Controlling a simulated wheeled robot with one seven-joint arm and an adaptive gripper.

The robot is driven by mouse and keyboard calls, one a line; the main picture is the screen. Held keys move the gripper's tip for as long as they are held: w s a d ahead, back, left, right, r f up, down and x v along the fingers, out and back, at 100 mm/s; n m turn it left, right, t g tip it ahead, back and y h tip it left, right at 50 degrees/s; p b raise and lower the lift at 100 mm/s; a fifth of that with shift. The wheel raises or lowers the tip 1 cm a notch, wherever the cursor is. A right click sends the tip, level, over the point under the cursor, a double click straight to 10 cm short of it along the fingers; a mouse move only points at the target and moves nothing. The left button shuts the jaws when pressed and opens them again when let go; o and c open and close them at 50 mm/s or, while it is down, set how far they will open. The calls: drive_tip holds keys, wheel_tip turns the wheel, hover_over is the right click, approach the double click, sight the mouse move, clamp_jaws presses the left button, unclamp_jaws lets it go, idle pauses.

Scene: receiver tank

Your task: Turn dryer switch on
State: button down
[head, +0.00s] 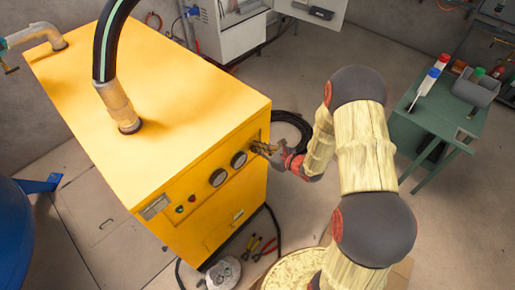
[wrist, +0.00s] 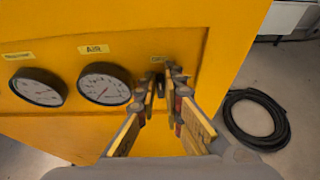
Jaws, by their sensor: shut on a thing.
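The yellow dryer cabinet (head: 170,110) stands at the left, its front panel facing my arm. The dryer switch (wrist: 160,76) is a small dark part at the right end of the panel, below a small yellow label (wrist: 158,59). My gripper (head: 259,147) reaches the panel from the right, beside the gauges. In the wrist view my gripper (wrist: 166,80) has its fingertips around the switch, shut on it. The fingers hide most of the switch, so its turned position cannot be read.
Two round gauges (wrist: 105,84) (wrist: 38,87) sit left of the switch. Red and green buttons (head: 186,204) are farther left. A coiled black hose (head: 291,128) lies on the floor right of the cabinet. A green table (head: 437,127) stands at the right. Pliers (head: 262,247) lie on the floor in front.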

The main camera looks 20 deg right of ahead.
drive_tip(key=shift+d, duration=0.1)
idle(0.4)
drive_tip(key=m+y+p, duration=0.1)
drive_tip(key=d+m+y+p, duration=0.1)
drive_tip(key=m, duration=0.1)
drive_tip(key=shift+w+g+p, duration=0.3)
drive_tip(key=shift+g+p, duration=0.05)
drive_tip(key=shift+g, duration=0.05)
drive_tip(key=m, duration=0.1)
drive_tip(key=m+y, duration=0.1)
drive_tip(key=f+m+y+p, duration=0.1)
drive_tip(key=shift+w+d+g, duration=0.25)
drive_tip(key=shift+d+g, duration=0.05)
drive_tip(key=shift+d, duration=0.1)
drive_tip(key=shift+w+d+f+m+t+y+b, duration=0.25)
drive_tip(key=shift+m+y, duration=0.35)
drive_tip(key=shift+m, duration=0.65)
drive_tip(key=shift+s+a+f+m+y, duration=0.1)
drive_tip(key=shift+f+m+y, duration=0.4)
drive_tip(key=shift+m, duration=0.7)
drive_tip(key=shift+w+d+f+m+t+y+b, duration=0.15)
drive_tip(key=shift+m+y, duration=0.55)
drive_tip(key=shift+m, duration=0.55)
drive_tip(key=shift+s, duration=0.1)
drive_tip(key=c, duration=1.9)
unclamp_jaws()
